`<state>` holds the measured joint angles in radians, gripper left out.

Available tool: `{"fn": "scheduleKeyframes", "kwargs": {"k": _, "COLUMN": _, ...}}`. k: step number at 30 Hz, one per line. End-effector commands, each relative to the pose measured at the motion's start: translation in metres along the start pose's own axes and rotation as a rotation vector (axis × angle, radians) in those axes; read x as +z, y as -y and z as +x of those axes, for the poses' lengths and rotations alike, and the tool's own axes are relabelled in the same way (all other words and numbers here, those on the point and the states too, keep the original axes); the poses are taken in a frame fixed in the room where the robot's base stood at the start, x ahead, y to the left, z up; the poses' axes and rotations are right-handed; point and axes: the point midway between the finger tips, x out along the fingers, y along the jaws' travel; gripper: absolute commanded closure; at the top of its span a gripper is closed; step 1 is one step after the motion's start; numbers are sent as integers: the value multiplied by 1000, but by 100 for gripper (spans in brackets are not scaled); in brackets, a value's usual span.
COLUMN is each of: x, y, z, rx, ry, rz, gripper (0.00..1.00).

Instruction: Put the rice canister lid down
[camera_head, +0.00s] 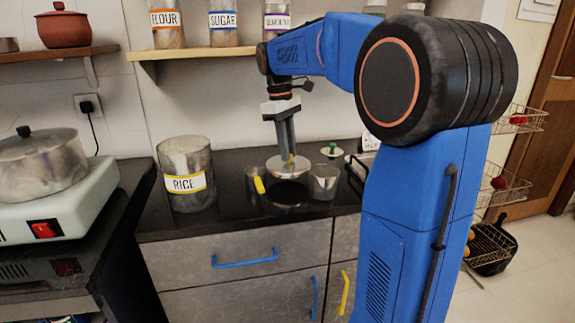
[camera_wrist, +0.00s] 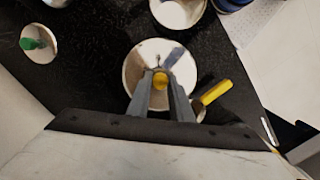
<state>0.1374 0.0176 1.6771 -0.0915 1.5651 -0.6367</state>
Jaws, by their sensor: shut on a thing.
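The rice canister lid (camera_head: 276,168) is a round, pale metal disc with a yellow knob. My gripper (camera_head: 289,157) is shut on the knob, pointing down over the dark counter. A dark reflection or shadow shows on the counter below the lid; the gap looks small. In the wrist view the lid (camera_wrist: 137,92) lies below my gripper (camera_wrist: 160,80), with the yellow knob between the fingertips. The rice canister (camera_head: 187,163), a metal cylinder with a yellow-edged RICE label, stands uncovered to the left on the counter.
A metal cup (camera_head: 250,176) with a yellow handle (camera_head: 259,185) stands close left of the lid; another metal cup (camera_head: 323,183) stands close right. The counter (camera_head: 235,215) is clear in front.

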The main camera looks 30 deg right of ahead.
Motion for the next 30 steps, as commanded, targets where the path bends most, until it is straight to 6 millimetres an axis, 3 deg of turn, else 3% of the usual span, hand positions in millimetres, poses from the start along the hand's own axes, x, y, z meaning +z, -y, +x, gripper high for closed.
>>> {"fn": "scheduleKeyframes", "kwargs": {"k": 8, "x": -2, "y": 0, "z": 18, "rx": -1, "ry": 1, "rz": 0, "gripper": 100}}
{"fn": "scheduleKeyframes", "kwargs": {"k": 15, "x": -8, "y": -1, "z": 49, "rx": -1, "ry": 2, "rz": 1, "gripper": 100}}
{"fn": "scheduleKeyframes", "kwargs": {"k": 28, "x": -11, "y": -2, "z": 55, "rx": -1, "ry": 1, "rz": 0, "gripper": 100}}
{"fn": "scheduleKeyframes", "kwargs": {"k": 29, "x": -11, "y": -2, "z": 55, "rx": -1, "ry": 1, "rz": 0, "gripper": 76}}
{"fn": "scheduleKeyframes", "kwargs": {"k": 30, "x": -11, "y": -2, "z": 55, "rx": 0, "ry": 1, "rz": 0, "gripper": 66}}
